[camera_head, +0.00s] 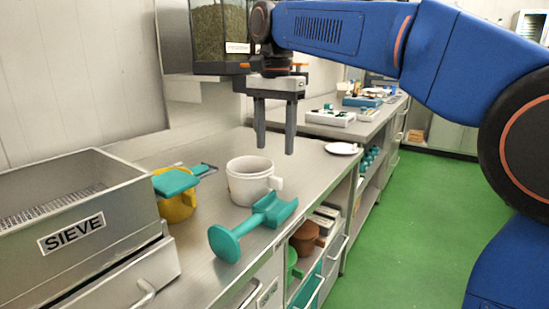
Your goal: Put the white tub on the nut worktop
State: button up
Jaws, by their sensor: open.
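A white tub (251,183) with a stub handle on its right side stands upright on the steel worktop (207,232). My gripper (274,146) points down with its two fingers apart, and nothing is between them. In the picture the fingertips are just above and slightly right of the tub's rim. I cannot tell their exact distance from it. No label shows which surface is the nut worktop.
A white plate (341,149) is farther back. Green floor (405,220) lies clear at right.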

jog(key=s+d+f+n+t, duration=0.1)
jog(key=s+d+f+n, duration=0.1)
jog(key=s+d+f, duration=0.35)
jog(key=s+d+f+n+t, duration=0.1)
jog(key=s+d+f, duration=0.2)
jog(key=s+d, duration=0.45)
jog(key=s+d+f+n+t, duration=0.1)
jog(key=s+d+f, duration=0.4)
jog(key=f, duration=0.5)
jog(key=s+d+f+n+t, duration=0.1)
jog(key=s+d+f+n, duration=0.2)
jog(key=s+d+f, duration=0.2)
notch_tip(320, 180, down, 5)
jog(key=s, duration=0.2)
jog(key=shift+s+d+t, duration=0.3)
jog(key=shift+t, duration=0.1)
